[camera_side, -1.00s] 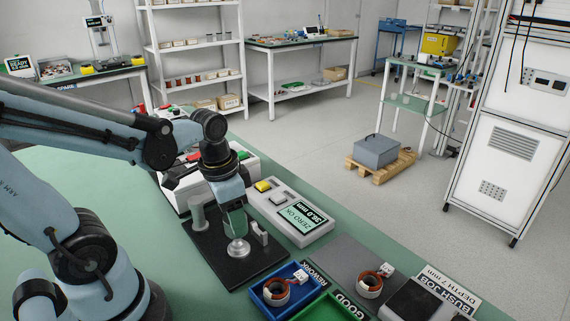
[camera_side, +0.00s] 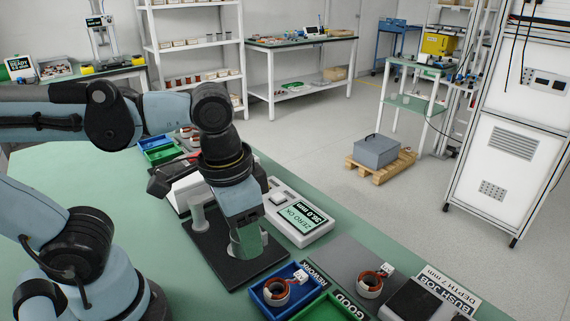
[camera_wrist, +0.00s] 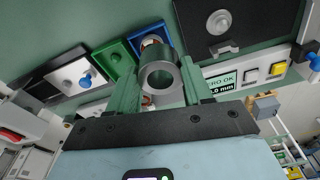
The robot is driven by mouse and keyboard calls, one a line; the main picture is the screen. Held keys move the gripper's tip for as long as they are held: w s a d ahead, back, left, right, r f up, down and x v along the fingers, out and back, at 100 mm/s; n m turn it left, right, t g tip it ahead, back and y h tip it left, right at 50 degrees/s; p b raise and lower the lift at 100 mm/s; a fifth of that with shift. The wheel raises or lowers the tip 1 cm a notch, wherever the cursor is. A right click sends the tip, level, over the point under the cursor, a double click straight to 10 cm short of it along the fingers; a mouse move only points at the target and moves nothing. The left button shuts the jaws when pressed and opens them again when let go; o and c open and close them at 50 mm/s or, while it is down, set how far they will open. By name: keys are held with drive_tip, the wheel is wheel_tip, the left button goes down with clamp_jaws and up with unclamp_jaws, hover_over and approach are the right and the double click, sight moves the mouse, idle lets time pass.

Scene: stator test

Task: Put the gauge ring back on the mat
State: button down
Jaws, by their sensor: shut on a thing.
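My gripper (camera_wrist: 161,80) has green fingers shut on the gauge ring (camera_wrist: 158,76), a grey metal ring with an open bore. In the side view my gripper (camera_side: 247,245) is over the black base plate (camera_side: 215,262), and I cannot make out the ring there. The wrist view shows the ring apart from the plate's round silver seat (camera_wrist: 218,21). The grey mat (camera_side: 335,252) lies flat right of the plate, with a copper-wound stator (camera_side: 369,286) at its front.
A blue REWORK tray (camera_side: 263,296) holding another stator (camera_side: 276,291) and a green GOOD tray (camera_side: 325,309) are in front. A display box (camera_side: 297,218) stands behind the plate. A dark block (camera_side: 412,300) is at the right.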

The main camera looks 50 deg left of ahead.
drive_tip(key=w+d+f, duration=0.3)
drive_tip(key=w+d, duration=0.7)
drive_tip(key=w, duration=0.1)
drive_tip(key=w+a+f, duration=0.4)
drive_tip(key=w, duration=0.1)
drive_tip(key=w+a+f, duration=0.2)
drive_tip(key=w+a, duration=0.1)
drive_tip(key=shift+f, duration=0.15)
drive_tip(key=shift+a+f, duration=0.15)
drive_tip(key=shift+f, duration=1.9)
drive_tip(key=shift+f, duration=0.15)
drive_tip(key=shift+c, duration=2.4)
unclamp_jaws()
